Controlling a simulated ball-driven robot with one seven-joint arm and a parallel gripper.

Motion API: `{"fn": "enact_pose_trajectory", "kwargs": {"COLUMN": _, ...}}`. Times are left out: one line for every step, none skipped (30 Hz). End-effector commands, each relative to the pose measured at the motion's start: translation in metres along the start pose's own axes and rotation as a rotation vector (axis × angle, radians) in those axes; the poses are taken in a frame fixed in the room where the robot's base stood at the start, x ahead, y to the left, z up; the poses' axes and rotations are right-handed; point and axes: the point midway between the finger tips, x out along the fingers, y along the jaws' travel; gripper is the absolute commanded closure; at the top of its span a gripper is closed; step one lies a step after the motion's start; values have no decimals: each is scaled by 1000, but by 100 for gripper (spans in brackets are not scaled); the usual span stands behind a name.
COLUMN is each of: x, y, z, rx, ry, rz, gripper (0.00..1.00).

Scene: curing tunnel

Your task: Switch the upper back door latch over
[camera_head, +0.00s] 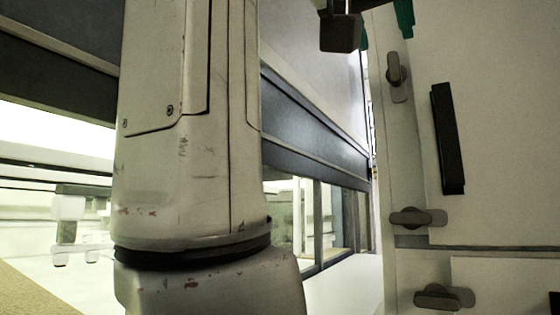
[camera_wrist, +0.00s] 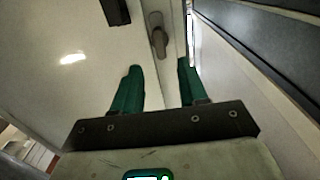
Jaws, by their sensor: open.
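The upper latch (camera_head: 396,68) is a grey-brown handle on a pale plate near the left edge of the white door (camera_head: 500,130). Its handle stands roughly upright. In the wrist view, the latch (camera_wrist: 158,36) lies beyond my fingertips, in line with the gap between them. My gripper (camera_head: 384,28), with green fingers, is partly cut off at the top of the head view, just above the latch. In the wrist view, my gripper (camera_wrist: 160,65) is open, with nothing between its fingers and no visible contact with the latch.
Two more latches, a middle one (camera_head: 417,217) and a lower one (camera_head: 437,297), lie roughly level below. A black bar handle (camera_head: 447,138) is on the door to the right. A dark-banded panel (camera_head: 310,120) and windows stand left. My arm blocks the left middle.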

Motion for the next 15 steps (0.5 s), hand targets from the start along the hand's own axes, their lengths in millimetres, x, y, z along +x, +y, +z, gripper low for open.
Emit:
{"fn": "enact_pose_trajectory", "kwargs": {"x": 10, "y": 0, "z": -2, "rx": -1, "ry": -2, "rz": 2, "gripper": 57}}
{"fn": "enact_pose_trajectory", "kwargs": {"x": 15, "y": 0, "z": -2, "rx": -1, "ry": -2, "rz": 3, "gripper": 57}}
{"fn": "enact_pose_trajectory", "kwargs": {"x": 22, "y": 0, "z": -3, "rx": -1, "ry": -2, "rz": 3, "gripper": 57}}
{"fn": "enact_pose_trajectory", "kwargs": {"x": 28, "y": 0, "z": -3, "rx": -1, "ry": -3, "rz": 2, "gripper": 57}}
{"fn": "enact_pose_trajectory", "kwargs": {"x": 34, "y": 0, "z": -3, "rx": 0, "ry": -2, "rz": 2, "gripper": 57}}
{"fn": "enact_pose_trajectory", "kwargs": {"x": 41, "y": 0, "z": -2, "rx": 0, "ry": -2, "rz": 3, "gripper": 57}}
{"fn": "enact_pose_trajectory", "kwargs": {"x": 47, "y": 0, "z": -3, "rx": -1, "ry": -2, "rz": 3, "gripper": 57}}
{"fn": "enact_pose_trajectory", "kwargs": {"x": 52, "y": 0, "z": -3, "rx": 0, "ry": -2, "rz": 2, "gripper": 57}}
{"fn": "enact_pose_trajectory", "kwargs": {"x": 59, "y": 0, "z": -2, "rx": -1, "ry": -2, "rz": 1, "gripper": 57}}
{"fn": "enact_pose_trajectory", "kwargs": {"x": 63, "y": 0, "z": -2, "rx": -1, "ry": -2, "rz": 1, "gripper": 57}}
{"fn": "enact_pose_trajectory", "kwargs": {"x": 68, "y": 0, "z": -2, "rx": -1, "ry": -2, "rz": 2, "gripper": 57}}
{"fn": "enact_pose_trajectory", "kwargs": {"x": 73, "y": 0, "z": -2, "rx": -1, "ry": -1, "rz": 2, "gripper": 57}}
{"fn": "enact_pose_trajectory", "kwargs": {"x": 76, "y": 0, "z": -2, "rx": -1, "ry": -1, "rz": 2, "gripper": 57}}
{"fn": "enact_pose_trajectory", "kwargs": {"x": 80, "y": 0, "z": -2, "rx": -1, "ry": -2, "rz": 2, "gripper": 57}}
{"fn": "enact_pose_trajectory", "kwargs": {"x": 83, "y": 0, "z": -1, "rx": -1, "ry": -1, "rz": 1, "gripper": 57}}
